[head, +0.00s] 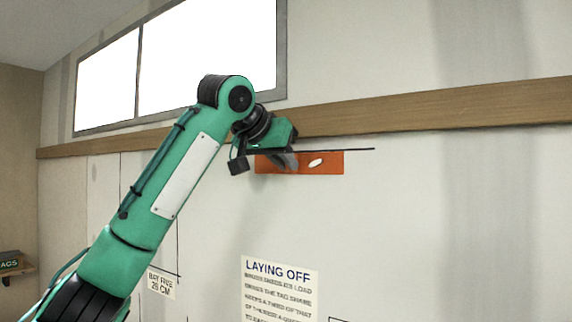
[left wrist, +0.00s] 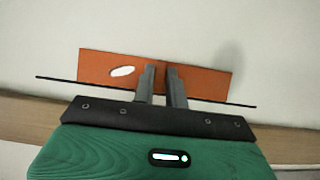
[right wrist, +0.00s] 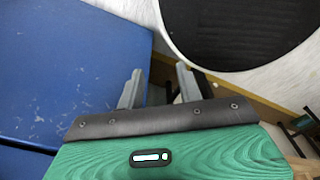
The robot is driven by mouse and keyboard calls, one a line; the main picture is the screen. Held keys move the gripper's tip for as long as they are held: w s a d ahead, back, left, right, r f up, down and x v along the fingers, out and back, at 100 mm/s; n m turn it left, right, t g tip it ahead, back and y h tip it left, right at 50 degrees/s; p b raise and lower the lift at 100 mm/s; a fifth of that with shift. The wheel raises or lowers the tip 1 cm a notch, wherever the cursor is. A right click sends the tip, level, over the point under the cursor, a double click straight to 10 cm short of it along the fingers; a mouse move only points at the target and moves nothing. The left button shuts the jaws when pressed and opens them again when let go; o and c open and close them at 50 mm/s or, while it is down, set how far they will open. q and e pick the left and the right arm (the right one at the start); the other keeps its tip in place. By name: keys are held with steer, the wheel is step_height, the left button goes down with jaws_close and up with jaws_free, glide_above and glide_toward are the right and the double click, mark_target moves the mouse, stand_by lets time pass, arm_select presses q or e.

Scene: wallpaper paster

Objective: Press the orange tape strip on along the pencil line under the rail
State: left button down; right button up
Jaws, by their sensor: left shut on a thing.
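The orange tape strip (head: 331,163), with a white oval mark, is at the wall just under the dark pencil line (head: 360,149). The wooden rail (head: 430,112) runs above both. My left gripper (head: 291,165) is shut on the strip near its middle. In the left wrist view the strip (left wrist: 205,79) spans both sides of the fingers (left wrist: 160,67). Its rail-side edge runs along the line (left wrist: 55,79), which extends past both ends. I cannot tell whether the strip touches the wall. My right gripper (right wrist: 159,68) is open and empty, away from the strip.
A window (head: 210,48) is above the rail. A "LAYING OFF" sign (head: 280,290) and a small "BAY FREE" sign (head: 160,284) are lower on the wall. In the right wrist view are a blue surface (right wrist: 70,60) and a black round thing (right wrist: 235,25).

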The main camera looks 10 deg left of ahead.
stand_by(0.3)
arm_select(q)
steer(key=c, duration=1.7)
jaws_free()
steer(key=o, duration=0.4)
steer(key=shift+w, duration=0.1)
steer(key=shift+c, duration=0.2)
steer(key=shift+w, duration=0.1)
